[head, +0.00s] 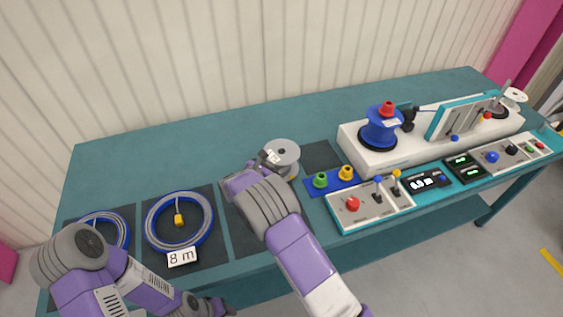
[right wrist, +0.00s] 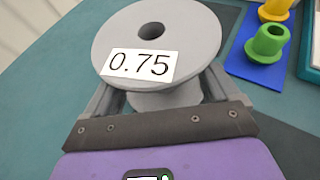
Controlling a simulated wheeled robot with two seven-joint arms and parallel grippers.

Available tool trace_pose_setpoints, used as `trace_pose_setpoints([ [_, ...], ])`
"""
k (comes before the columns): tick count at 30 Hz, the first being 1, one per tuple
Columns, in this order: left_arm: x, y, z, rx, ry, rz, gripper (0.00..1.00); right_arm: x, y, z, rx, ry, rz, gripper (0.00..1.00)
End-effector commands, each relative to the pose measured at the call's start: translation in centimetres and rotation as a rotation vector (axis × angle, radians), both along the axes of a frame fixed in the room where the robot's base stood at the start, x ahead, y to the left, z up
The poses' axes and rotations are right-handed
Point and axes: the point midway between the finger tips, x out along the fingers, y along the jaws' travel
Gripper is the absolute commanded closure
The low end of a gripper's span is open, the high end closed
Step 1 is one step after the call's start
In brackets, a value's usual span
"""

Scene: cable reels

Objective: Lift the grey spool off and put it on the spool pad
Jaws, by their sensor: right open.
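The grey spool (head: 285,150), with a "0.75" label that reads clearly in the right wrist view (right wrist: 188,30), is upright near the middle of the bench. A dark pad (head: 322,155) shows just right of it; I cannot tell whether the spool rests on it or hangs slightly above. My right gripper (head: 277,164) is at the spool, its open fingers on either side of the hub below the top flange in the right wrist view (right wrist: 165,98). My left gripper (head: 217,306) is low at the front edge, its fingers unclear.
Green (head: 320,180) and yellow (head: 346,173) caps stand on a blue plate beside the spool. The white machine (head: 410,150) at right carries a blue spool (head: 381,128) with a red cap. Control panels line the front. Cable coils (head: 179,222) lie on dark mats at left. The back left bench is clear.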

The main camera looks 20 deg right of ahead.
Motion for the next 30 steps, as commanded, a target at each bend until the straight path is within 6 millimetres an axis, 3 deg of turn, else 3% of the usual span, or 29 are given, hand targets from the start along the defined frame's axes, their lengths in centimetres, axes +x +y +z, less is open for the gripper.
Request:
trace_pose_setpoints([
  [5,0.01,0.01,-0.5,0.0,0.0,0.0,0.57,1.14,-1.51,-0.92,0.0,0.002,0.001,0.11],
  [13,0.01,0.01,-0.47,0.0,0.0,0.0,0.57,1.28,-1.65,-0.89,0.0,0.001,0.001,0.13],
  [27,0.0,0.0,-0.48,0.0,0.0,0.0,0.57,1.29,-1.65,-0.81,-0.001,-0.001,0.001,0.84],
  [30,0.0,0.0,-0.48,0.0,0.0,0.0,0.57,1.29,-1.63,-0.81,-0.001,-0.001,0.001,0.85],
])
